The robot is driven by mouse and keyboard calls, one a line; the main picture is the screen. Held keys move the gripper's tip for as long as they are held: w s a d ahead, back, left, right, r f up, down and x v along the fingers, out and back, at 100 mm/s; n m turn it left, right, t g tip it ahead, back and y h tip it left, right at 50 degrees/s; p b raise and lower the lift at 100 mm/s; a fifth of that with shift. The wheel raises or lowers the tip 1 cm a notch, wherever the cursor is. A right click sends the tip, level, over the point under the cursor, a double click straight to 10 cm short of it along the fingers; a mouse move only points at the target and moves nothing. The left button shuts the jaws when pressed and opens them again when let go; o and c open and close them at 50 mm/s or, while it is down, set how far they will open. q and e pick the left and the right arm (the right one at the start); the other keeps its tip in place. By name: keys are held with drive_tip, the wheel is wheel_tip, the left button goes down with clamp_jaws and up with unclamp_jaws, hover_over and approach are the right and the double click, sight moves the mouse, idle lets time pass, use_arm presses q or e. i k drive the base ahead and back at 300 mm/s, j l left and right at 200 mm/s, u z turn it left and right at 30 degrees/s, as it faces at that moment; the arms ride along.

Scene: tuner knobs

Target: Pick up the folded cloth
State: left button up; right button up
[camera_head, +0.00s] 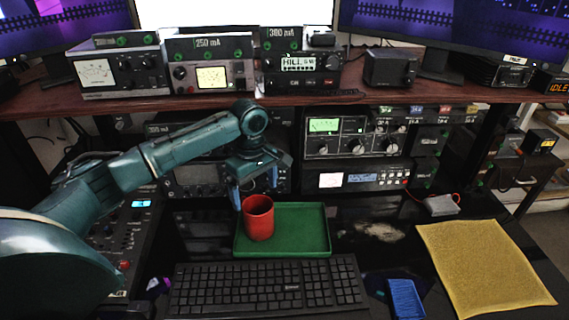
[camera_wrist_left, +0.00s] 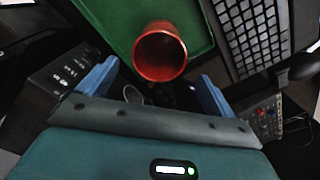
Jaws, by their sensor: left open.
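A yellow cloth (camera_head: 485,265) lies flat on the black desk at the right in the head view; its folds cannot be made out. A small blue textured pad (camera_head: 405,298) lies at the front edge, left of the cloth. My left gripper (camera_head: 256,190) is open, pointing down above a red mug (camera_head: 258,220), well left of the cloth. In the left wrist view, the red mug (camera_wrist_left: 160,52) shows beyond and between the blue fingers, with nothing gripped. The cloth is out of the wrist view. My right gripper is not in view.
The mug stands upright on a green tray (camera_head: 312,232). A black keyboard (camera_head: 268,288) lies in front of the tray. A small grey box (camera_head: 441,205) with a red wire sits behind the cloth. Radio units and a wooden shelf (camera_head: 220,108) stand behind.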

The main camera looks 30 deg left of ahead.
sight(405, 302)
drive_tip(key=k, duration=1)
